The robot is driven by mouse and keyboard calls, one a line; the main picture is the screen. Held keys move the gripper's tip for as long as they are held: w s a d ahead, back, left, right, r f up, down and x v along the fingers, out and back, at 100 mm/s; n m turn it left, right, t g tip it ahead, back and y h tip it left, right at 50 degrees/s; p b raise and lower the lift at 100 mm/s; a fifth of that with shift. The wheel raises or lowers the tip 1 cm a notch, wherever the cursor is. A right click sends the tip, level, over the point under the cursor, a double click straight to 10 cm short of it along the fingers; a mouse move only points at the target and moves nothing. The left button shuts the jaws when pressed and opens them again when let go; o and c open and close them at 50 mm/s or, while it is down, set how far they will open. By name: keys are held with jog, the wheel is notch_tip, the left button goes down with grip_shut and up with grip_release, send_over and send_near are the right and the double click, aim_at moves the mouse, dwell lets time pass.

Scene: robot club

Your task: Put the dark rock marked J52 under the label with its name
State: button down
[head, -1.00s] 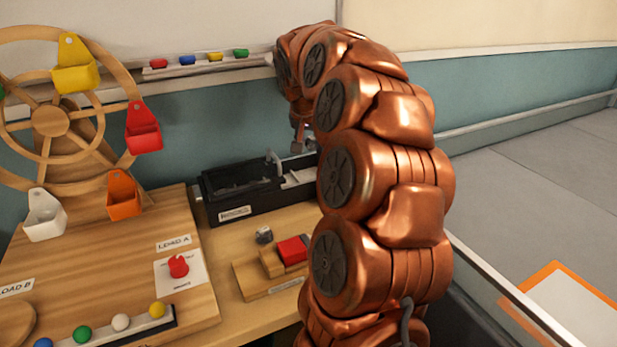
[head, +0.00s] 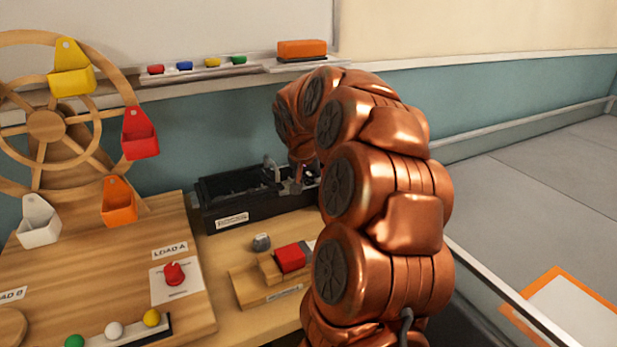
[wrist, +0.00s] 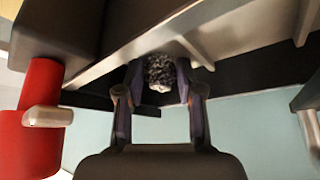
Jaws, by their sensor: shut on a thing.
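In the wrist view my gripper (wrist: 158,88) is shut on a dark, speckled rock (wrist: 160,70). The rock sits between both fingertips, with a pale patch on its lower side; no marking on it can be read. In the head view my gripper (head: 296,181) is small and partly hidden by my arm, at the right part of a long black box (head: 240,221) at the back of the table. A white label (head: 232,221) is on the box's front; its text is too blurred to read. I cannot tell whether the rock touches the box.
A small grey lump (head: 261,242) lies on the table before the box. A wooden stand (head: 262,297) carries a red block (head: 290,258). A wooden wheel with coloured buckets (head: 46,124) stands left. A red knob (head: 174,273) is on the board.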

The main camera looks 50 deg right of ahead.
jog(key=shift+f, duration=0.15)
jog(key=c, duration=1)
grip_release()
jog(key=shift+a+r, duration=0.15)
jog(key=shift+r, duration=0.5)
jog(key=p+v, duration=0.1)
jog(key=v, duration=1)
jog(key=shift+s, duration=0.1)
jog(key=shift+r, duration=0.1)
